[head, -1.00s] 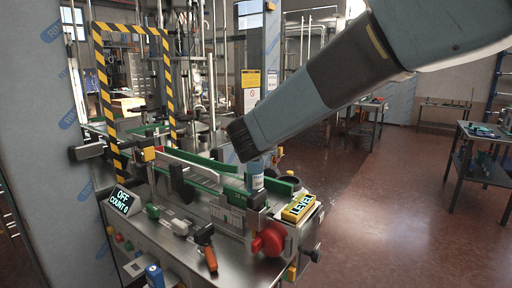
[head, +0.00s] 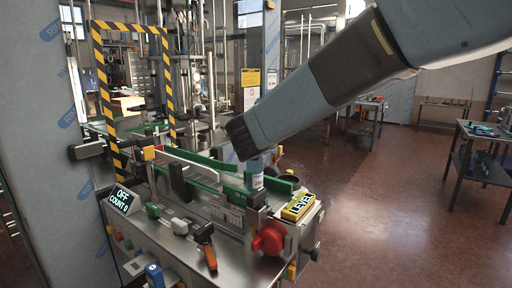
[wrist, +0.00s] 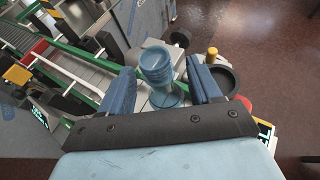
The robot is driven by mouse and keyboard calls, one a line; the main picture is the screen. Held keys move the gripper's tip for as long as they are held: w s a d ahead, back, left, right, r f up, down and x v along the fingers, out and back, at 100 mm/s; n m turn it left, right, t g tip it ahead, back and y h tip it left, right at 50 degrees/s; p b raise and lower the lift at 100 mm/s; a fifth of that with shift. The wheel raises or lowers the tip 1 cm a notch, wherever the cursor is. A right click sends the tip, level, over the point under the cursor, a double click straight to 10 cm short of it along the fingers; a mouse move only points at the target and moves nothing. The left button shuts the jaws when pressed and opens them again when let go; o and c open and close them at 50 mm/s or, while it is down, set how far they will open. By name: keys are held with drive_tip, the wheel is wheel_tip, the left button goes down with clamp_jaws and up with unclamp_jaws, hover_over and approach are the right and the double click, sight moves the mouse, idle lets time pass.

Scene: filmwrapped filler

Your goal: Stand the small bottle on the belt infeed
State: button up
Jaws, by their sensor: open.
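The small bottle (wrist: 157,66), blue with a ribbed upper part, stands between my gripper's two blue-padded fingers in the wrist view. My gripper (wrist: 164,85) is open, with a gap showing on each side of the bottle. In the head view the bottle (head: 256,181) appears upright at the near end of the belt infeed (head: 208,182), between green guide rails, just under my wrist. My fingers are mostly hidden there by my wrist. The bottle's base is partly hidden by the rail and fittings.
A red knob (head: 268,240) and a yellow LEVEL box (head: 298,207) sit close to the bottle. An OFF / COUNT 0 display (head: 122,200) and an orange-handled tool (head: 206,248) are at the front left. A striped frame (head: 102,85) spans the belt farther back.

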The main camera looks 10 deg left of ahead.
drive_tip(key=v, duration=1.1)
drive_tip(key=shift+s, duration=0.15)
drive_tip(key=s+d+f+m+g+h, duration=0.1)
drive_tip(key=d+m+g+h, duration=0.15)
drive_tip(key=d+m, duration=0.85)
drive_tip(key=d+f+m+g+h, duration=0.25)
drive_tip(key=d+m, duration=0.45)
drive_tip(key=d, duration=0.9)
drive_tip(key=s+d+f+m+g+y, duration=0.1)
drive_tip(key=s+d+m, duration=0.4)
drive_tip(key=m, duration=0.5)
drive_tip(key=s+d+f+m+g+y, duration=0.1)
drive_tip(key=s+d+f+m, duration=0.2)
drive_tip(key=s+d+m, duration=0.3)
drive_tip(key=s+m, duration=0.3)
drive_tip(key=m, duration=0.1)
drive_tip(key=shift+f+g, duration=0.2)
drive_tip(key=shift+g, duration=0.1)
drive_tip(key=shift+w, duration=0.1)
drive_tip(key=shift+c, duration=0.4)
